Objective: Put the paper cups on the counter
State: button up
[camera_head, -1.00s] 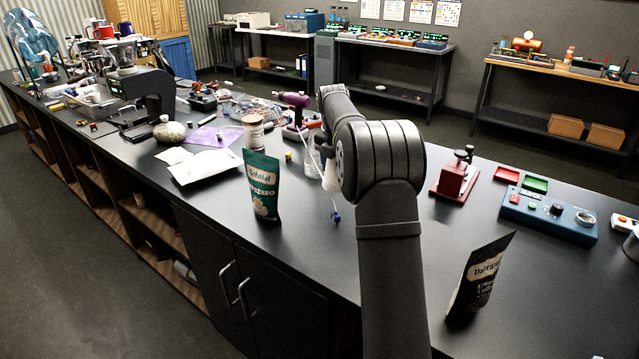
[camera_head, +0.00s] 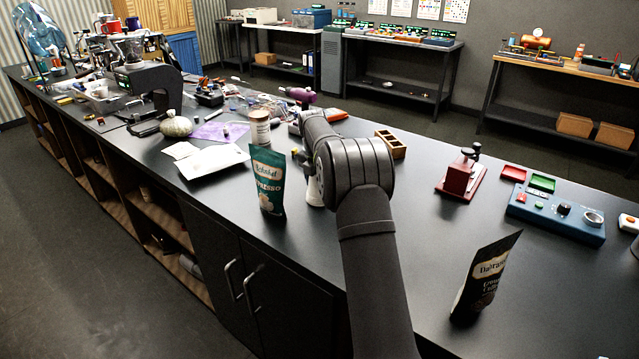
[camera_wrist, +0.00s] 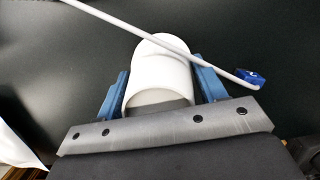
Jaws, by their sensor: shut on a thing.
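In the wrist view my gripper (camera_wrist: 163,88) has its two blue fingers shut on a white paper cup (camera_wrist: 157,95), one finger on each side. The cup lies lengthwise in the view, with a second rounded white edge beyond its near rim; whether it is one cup or several nested cups I cannot tell. In the head view a bit of white cup (camera_head: 314,190) shows left of my arm, above the black counter (camera_head: 400,235).
A white cable with a blue end (camera_wrist: 249,77) crosses over the cup in the wrist view. A green coffee bag (camera_head: 265,180) stands just left of my arm, a black bag (camera_head: 482,280) to the right. A wooden box (camera_head: 392,146) and red press (camera_head: 463,178) sit behind.

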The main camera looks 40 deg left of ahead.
jog(key=shift+f, duration=0.2)
jog(key=o, duration=1)
jog(key=shift+r, duration=0.1)
jog(key=r, duration=0.4)
jog(key=s+r, duration=0.1)
jog(key=r, duration=0.7)
jog(key=shift+s, duration=0.35)
